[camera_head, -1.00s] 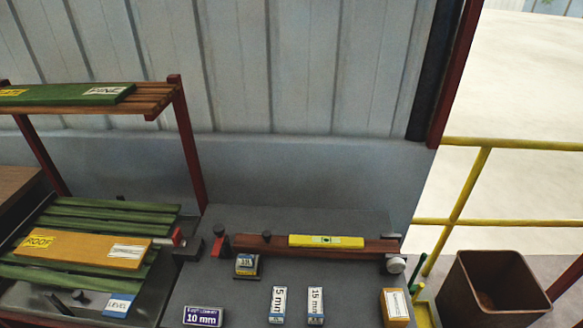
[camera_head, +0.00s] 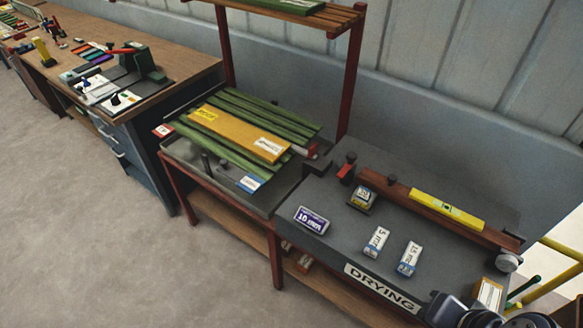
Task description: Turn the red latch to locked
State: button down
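No thing that I can surely call the red latch shows. A small red block (camera_head: 346,173) with a black knob sits at the left end of a reddish-brown bar on the grey table marked DRYING. A smaller red piece (camera_head: 310,151) is just left of it, at the edge of the rack of green slats. A red lever (camera_head: 127,50) lies on a green device on the far left bench. No pressure autoclave can be made out. Dark rounded parts, probably of my arm, show at the bottom right; my gripper is not in view.
The DRYING table (camera_head: 425,190) carries small labelled boxes and a yellow level (camera_head: 446,209). Left of it stands the slat rack with an orange board (camera_head: 240,134). A wooden bench (camera_head: 188,70) is farther left. The floor (camera_head: 80,230) in front is clear. A yellow rail (camera_head: 555,262) is at right.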

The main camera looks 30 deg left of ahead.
aim_at(351, 155)
jog(key=u, duration=1)
jog(key=i+j+u, duration=0.1)
jog(key=i+j, duration=0.85)
